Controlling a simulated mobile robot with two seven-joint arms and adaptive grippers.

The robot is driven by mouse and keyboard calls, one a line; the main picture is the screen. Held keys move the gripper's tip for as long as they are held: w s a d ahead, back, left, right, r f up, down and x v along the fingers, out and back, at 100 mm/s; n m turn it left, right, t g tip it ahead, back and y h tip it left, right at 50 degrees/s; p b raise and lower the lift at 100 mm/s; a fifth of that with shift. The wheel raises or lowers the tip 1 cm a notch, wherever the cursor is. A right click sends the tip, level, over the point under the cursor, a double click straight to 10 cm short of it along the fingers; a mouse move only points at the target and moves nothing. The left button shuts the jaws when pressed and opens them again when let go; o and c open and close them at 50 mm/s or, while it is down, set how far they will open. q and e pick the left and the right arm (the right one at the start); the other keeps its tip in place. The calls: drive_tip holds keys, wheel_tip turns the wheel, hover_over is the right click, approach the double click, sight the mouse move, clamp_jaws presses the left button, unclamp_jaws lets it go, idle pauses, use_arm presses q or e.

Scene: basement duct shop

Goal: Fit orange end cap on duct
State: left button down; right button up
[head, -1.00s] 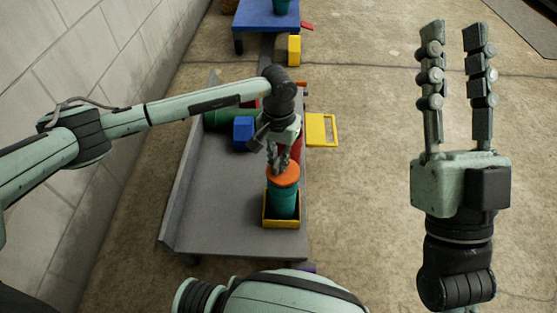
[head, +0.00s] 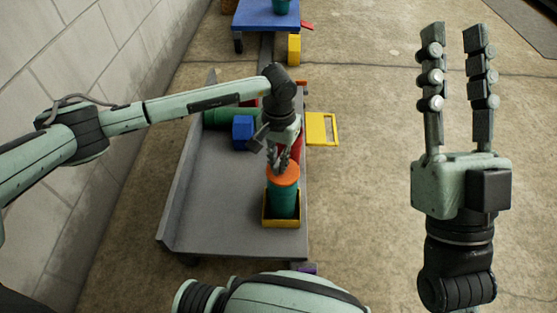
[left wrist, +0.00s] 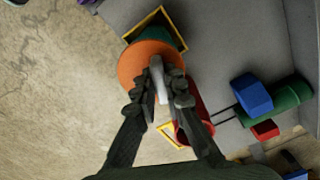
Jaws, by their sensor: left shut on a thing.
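The orange end cap (head: 284,173) sits at the top of the upright green duct (head: 283,200); I cannot tell whether it is fully seated. The duct stands in a yellow square holder (head: 268,222) on the grey bench. My left gripper (head: 278,160) is above the cap, its fingers closed on a light grip at the cap's centre. In the left wrist view the cap (left wrist: 138,66) covers most of the duct, and the fingers (left wrist: 158,85) meet around the pale grip (left wrist: 159,80). My right gripper (head: 457,35) is open and empty, raised at the right, away from the bench.
The grey bench (head: 215,205) also bears a blue block (head: 243,131) and a lying green cylinder (head: 217,118). A red cylinder (left wrist: 190,130) lies close by my left gripper. A yellow frame (head: 320,130) is beside the bench. A block wall runs along the left.

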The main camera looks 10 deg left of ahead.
use_arm(q)
drive_tip(key=shift+f, duration=0.35)
drive_tip(key=c, duration=1.9)
unclamp_jaws()
drive_tip(key=shift+r, duration=0.1)
drive_tip(key=shift+r, duration=0.1)
wheel_tip(320, 180, up, 11)
drive_tip(key=p, duration=0.5)
